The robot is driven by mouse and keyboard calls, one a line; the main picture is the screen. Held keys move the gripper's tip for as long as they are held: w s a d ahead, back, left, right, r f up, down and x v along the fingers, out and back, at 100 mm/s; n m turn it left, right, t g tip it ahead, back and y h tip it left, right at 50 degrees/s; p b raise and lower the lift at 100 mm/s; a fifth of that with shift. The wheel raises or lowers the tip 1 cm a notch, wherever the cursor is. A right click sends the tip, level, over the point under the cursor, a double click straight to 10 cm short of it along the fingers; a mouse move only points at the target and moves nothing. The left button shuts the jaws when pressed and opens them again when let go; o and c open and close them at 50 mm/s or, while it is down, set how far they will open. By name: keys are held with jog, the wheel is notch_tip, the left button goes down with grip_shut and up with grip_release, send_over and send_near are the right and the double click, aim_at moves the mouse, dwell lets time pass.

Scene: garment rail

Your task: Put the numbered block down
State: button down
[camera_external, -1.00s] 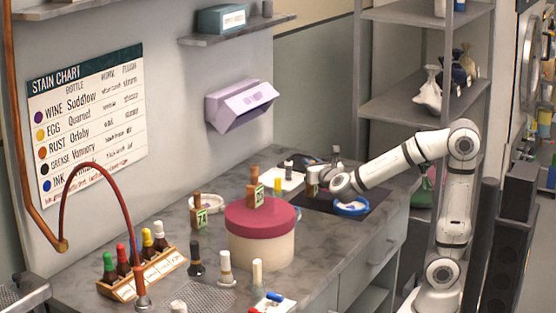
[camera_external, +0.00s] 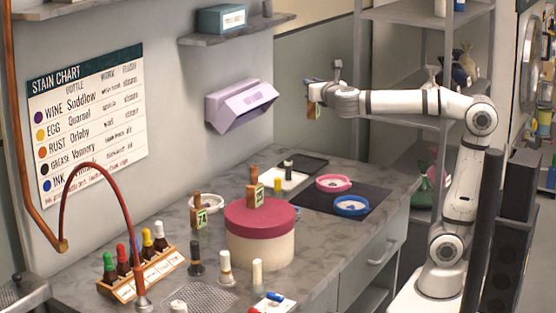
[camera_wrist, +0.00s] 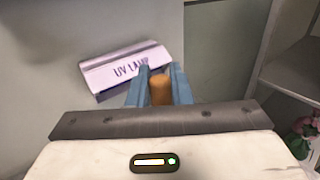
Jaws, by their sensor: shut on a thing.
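My gripper (camera_external: 316,90) is raised well above the back of the counter. It is shut on a brown wooden numbered block (camera_external: 313,109) with a greenish tag; its number is too small to read. In the wrist view the block's rounded wooden top (camera_wrist: 160,90) sits between the blue fingers (camera_wrist: 156,88). A second wooden block, apparently tagged 74 (camera_external: 197,212), stands on the counter at the left. A third wooden block (camera_external: 254,189) with a green tag stands on the red lid of a round box (camera_external: 262,248).
A dark mat (camera_external: 312,200) bears a pink ring-shaped dish (camera_external: 333,183) and a blue one (camera_external: 351,206). A bottle rack (camera_external: 143,273) and loose bottles occupy the front left. A lilac UV lamp (camera_external: 240,104) is on the wall. Shelves (camera_external: 405,108) stand behind my arm.

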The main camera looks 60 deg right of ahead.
jog(key=shift+a+r, duration=0.1)
jog(key=shift+r, duration=0.2)
jog(key=s+a+f+n+t+y+p, duration=0.15)
jog(key=a+y+p, duration=0.3)
jog(key=a, duration=0.65)
jog(key=s+a+f+n+t+y+p, duration=0.1)
jog(key=s+a+n+y+p, duration=0.3)
jog(key=a, duration=0.7)
jog(key=s+a+f+n+t+y+p, duration=0.15)
jog(key=a+p, duration=0.35)
jog(key=a, duration=0.6)
notch_tip(320, 180, down, 10)
jog(key=shift+f+g+y, duration=0.15)
jog(key=shift+g+y, duration=0.15)
jog(key=shift+f+b, duration=0.2)
jog(key=shift+b, duration=0.1)
jog(key=c, duration=1.3)
grip_release()
jog(key=shift+r, duration=0.15)
